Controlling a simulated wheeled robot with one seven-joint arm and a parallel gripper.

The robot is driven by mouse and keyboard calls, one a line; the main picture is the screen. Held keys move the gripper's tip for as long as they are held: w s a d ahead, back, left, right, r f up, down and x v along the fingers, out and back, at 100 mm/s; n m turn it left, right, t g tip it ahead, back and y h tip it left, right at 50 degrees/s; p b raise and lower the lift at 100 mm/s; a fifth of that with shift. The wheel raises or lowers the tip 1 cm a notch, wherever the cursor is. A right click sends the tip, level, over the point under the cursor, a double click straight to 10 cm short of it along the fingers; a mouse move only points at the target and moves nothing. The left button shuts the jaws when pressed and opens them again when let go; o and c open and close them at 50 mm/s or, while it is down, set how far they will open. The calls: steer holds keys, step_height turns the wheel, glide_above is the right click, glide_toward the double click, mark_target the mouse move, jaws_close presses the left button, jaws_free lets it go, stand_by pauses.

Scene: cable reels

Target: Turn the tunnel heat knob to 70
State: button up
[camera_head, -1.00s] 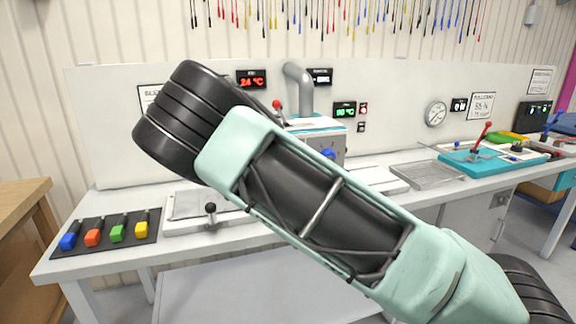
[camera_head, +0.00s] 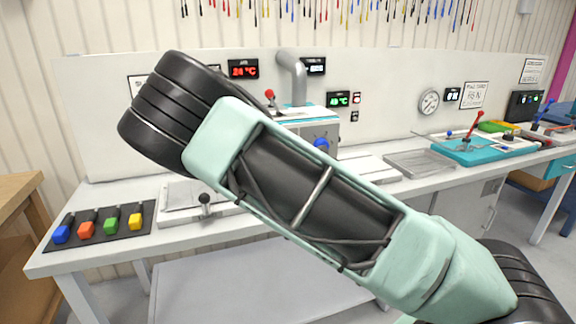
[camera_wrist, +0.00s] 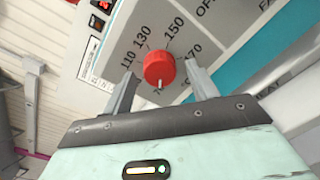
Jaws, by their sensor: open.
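A white mark on the knob points down the picture, toward a partly hidden number starting with 7. My gripper (camera_wrist: 160,76) is open, one finger on each side of the knob. Whether the fingers touch it cannot be told. In the head view, my arm hides the gripper and part of the machine (camera_head: 308,125), which has a blue knob (camera_head: 321,144).
A grey pipe (camera_head: 298,80) rises behind the machine. Temperature displays (camera_head: 243,69) are on the back panel.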

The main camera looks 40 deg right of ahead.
steer(key=p+v, duration=1.7)
stand_by(0.7)
